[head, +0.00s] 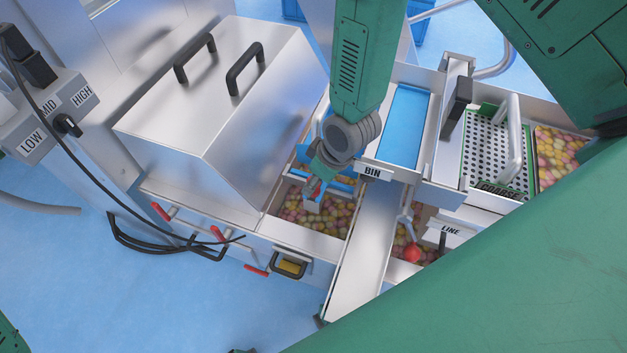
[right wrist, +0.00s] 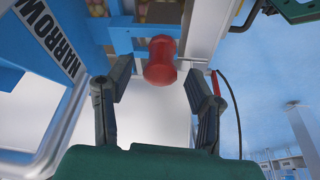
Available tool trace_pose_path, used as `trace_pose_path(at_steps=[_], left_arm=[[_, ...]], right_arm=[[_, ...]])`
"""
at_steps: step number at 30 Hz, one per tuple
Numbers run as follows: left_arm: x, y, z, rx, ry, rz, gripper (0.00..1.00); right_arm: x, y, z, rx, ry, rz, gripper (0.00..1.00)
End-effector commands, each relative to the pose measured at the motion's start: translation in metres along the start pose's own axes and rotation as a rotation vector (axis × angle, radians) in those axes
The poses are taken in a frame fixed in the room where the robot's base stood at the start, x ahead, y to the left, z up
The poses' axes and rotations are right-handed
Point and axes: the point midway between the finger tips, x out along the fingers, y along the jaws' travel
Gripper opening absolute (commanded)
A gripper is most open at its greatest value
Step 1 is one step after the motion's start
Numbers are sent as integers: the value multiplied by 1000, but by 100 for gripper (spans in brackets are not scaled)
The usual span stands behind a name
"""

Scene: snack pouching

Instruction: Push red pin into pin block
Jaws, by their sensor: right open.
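A red pin (right wrist: 160,62) with a rounded grip shows in the right wrist view, centred in the gap between my right gripper's fingertips (right wrist: 158,78). The fingers are spread and apart from it on both sides. Behind the pin is a blue block-like part (right wrist: 151,32), perhaps the pin block; how deep the pin sits in it I cannot tell. In the head view my right gripper (head: 318,172) points down by the blue frame over the candy bin, with a small patch of red (head: 313,187) at its tips. My left gripper is not in view.
A steel hood (head: 215,85) stands left of the gripper. A steel chute (head: 362,250) runs right of the gripper, beside a red ball lever (head: 411,253). A blue panel labelled NARROW (right wrist: 45,45) is left in the wrist view.

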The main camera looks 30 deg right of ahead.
Motion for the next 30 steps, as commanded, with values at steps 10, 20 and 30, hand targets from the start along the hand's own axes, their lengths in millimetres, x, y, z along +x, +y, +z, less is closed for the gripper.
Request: trace_pose_path(at_steps=[10,20,30], left_arm=[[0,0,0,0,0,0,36],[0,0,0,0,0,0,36],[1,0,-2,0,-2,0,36]], right_arm=[[-74,0,-1,1,3,1,47],[-98,0,0,0,0,-1,47],[-98,0,0,0,-1,-1,47]])
